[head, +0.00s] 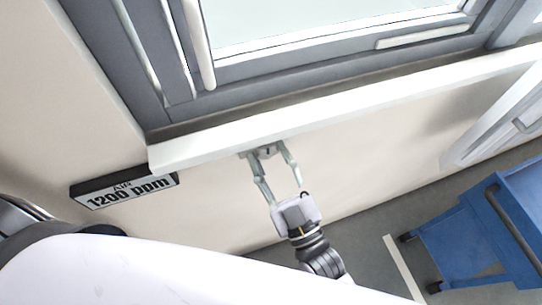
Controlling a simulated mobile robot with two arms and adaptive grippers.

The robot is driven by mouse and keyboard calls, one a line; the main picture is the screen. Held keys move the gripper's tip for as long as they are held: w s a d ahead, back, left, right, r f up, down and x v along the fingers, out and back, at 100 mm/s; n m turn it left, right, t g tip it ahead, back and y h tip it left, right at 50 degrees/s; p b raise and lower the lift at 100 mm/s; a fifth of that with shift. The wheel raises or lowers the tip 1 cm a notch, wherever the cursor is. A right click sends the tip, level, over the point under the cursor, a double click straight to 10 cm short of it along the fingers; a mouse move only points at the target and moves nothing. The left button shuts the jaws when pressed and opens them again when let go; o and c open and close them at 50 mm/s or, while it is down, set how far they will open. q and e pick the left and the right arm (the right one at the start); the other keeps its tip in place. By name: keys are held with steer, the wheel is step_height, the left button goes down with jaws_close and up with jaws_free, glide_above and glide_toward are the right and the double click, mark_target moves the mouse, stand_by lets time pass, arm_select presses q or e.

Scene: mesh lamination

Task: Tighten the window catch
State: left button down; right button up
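The window (230,98) has a grey frame and fills the top of the head view. A long pale bar handle (198,45) stands on its frame at left. A second pale bar (422,36) lies along the lower frame at right. I cannot tell which part is the catch. My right gripper (265,150) reaches up below the white sill, its two fingers apart. A small grey piece shows between the fingertips at the sill's lower edge; I cannot tell what it is or whether it is touched. My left gripper is not in view.
The white sill (350,103) juts out under the window. A blue cart (470,240) stands at lower right. A white panel (500,115) is at right.

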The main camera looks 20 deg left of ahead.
steer(key=c, duration=0.7)
steer(key=shift+o, duration=0.2)
steer(key=m+t+h, duration=0.1)
steer(key=m, duration=0.2)
steer(key=m+h, duration=0.1)
steer(key=m, duration=0.1)
steer(key=m+t+h, duration=0.1)
steer(key=m, duration=0.2)
steer(key=shift+s+a+m+t, duration=0.1)
steer(key=shift+a+m+t, duration=0.05)
steer(key=shift+m+t, duration=0.15)
steer(key=o, duration=1.2)
steer(key=shift+c, duration=0.2)
steer(key=v, duration=1.2)
steer(key=shift+s, duration=0.1)
